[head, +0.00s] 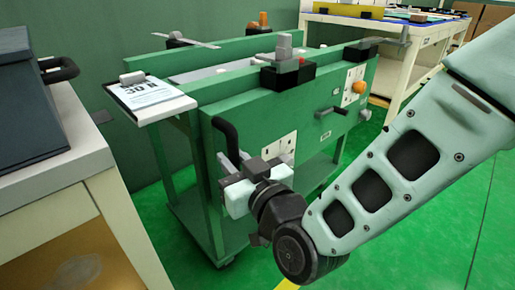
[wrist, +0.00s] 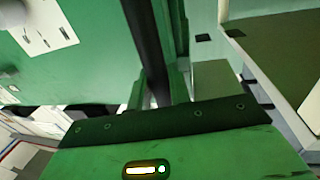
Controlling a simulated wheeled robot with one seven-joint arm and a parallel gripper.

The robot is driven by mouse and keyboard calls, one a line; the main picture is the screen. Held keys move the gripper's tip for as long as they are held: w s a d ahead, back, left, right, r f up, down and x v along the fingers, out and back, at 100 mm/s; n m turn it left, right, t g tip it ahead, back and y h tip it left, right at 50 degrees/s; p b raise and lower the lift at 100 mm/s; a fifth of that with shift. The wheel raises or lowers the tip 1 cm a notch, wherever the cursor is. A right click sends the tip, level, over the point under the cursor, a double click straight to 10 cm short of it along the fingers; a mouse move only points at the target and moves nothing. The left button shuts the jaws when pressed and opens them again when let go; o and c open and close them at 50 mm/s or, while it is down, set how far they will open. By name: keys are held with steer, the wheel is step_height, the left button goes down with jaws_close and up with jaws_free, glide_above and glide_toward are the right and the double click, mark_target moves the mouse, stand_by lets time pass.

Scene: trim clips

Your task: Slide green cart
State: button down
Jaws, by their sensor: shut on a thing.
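The green cart (head: 150,180) stands in the middle of the head view, with a tall green panel facing me. A curved black handle (head: 224,135) is at the left end of the panel. My gripper (head: 235,172) is at this handle and shut on its lower part. In the wrist view the handle (wrist: 143,40) appears as a dark bar running down to the gripper. The wrist view also shows the green panel (wrist: 70,70) at left. The fingertips are mostly hidden there.
A clipboard (head: 150,98) sits on the cart's left end. A pale table (head: 50,180) with a dark case (head: 30,100) stands close on the left. A white workbench (head: 400,70) is behind at right. Green floor (head: 420,240) is open at right.

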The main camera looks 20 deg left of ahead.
steer(key=shift+s+a, duration=0.3)
steer(key=shift+s, duration=0.4)
steer(key=shift+s+a, duration=0.25)
steer(key=shift+s, duration=0.45)
steer(key=shift+s+a, duration=0.3)
steer(key=shift+s, duration=0.4)
steer(key=c, duration=1.3)
jaws_free()
steer(key=shift+s, duration=0.1)
steer(key=shift+c, duration=0.2)
steer(key=p+v, duration=1.2)
steer(key=v, duration=0.5)
